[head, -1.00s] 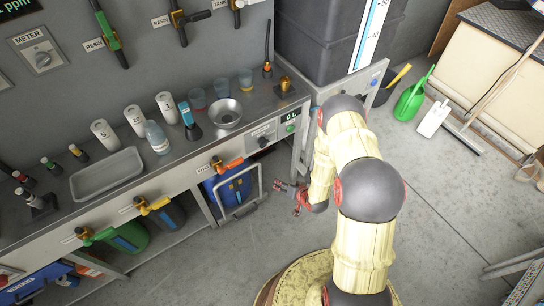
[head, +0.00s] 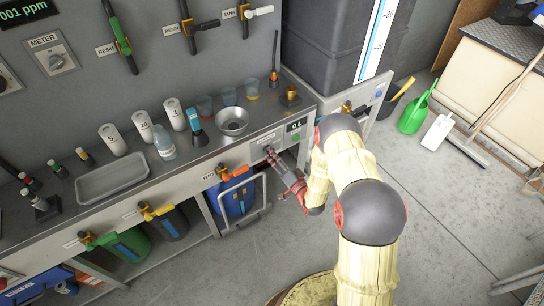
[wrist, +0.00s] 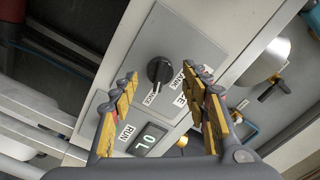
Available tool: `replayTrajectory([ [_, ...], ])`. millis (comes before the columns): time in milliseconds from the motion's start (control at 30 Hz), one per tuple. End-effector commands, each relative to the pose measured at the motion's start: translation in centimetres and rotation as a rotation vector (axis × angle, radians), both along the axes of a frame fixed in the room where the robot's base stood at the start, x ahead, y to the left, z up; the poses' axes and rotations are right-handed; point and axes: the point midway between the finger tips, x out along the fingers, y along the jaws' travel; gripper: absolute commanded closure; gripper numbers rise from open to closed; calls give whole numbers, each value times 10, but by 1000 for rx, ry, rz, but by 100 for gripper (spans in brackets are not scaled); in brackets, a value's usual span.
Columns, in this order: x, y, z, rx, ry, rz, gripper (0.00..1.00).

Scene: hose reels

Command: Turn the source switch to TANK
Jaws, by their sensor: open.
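The source switch (wrist: 160,70) is a black rotary knob on a grey plate in the wrist view. Its pointer side faces the small lower label, too small to read surely; the TANK label (wrist: 187,76) is to its right. My gripper (wrist: 168,76) is open, with one yellow-padded finger on each side of the knob in the picture. Nothing is between the pads that I can see gripped, and I cannot tell whether a fingertip touches the plate. In the head view my gripper (head: 270,153) is at the front panel under the bench top, hiding the knob.
The 0 L display (head: 296,125) sits right of the switch, with a green button below. A blue container (head: 236,198) with a metal handle frame stands below the bench on the left. A grey tank (head: 325,45) stands behind right. A brass fitting (wrist: 272,62) juts out right.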

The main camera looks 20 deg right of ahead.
Motion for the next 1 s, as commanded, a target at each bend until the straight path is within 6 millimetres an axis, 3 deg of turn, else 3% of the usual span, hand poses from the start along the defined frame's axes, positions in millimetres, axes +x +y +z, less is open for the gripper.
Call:
replayTrajectory([
  [200,15,5,-1,-1,0,-1,54],
  [467,17,5,0,-1,0,-1,54],
  [1000,16,5,0,-1,0,-1,84],
])
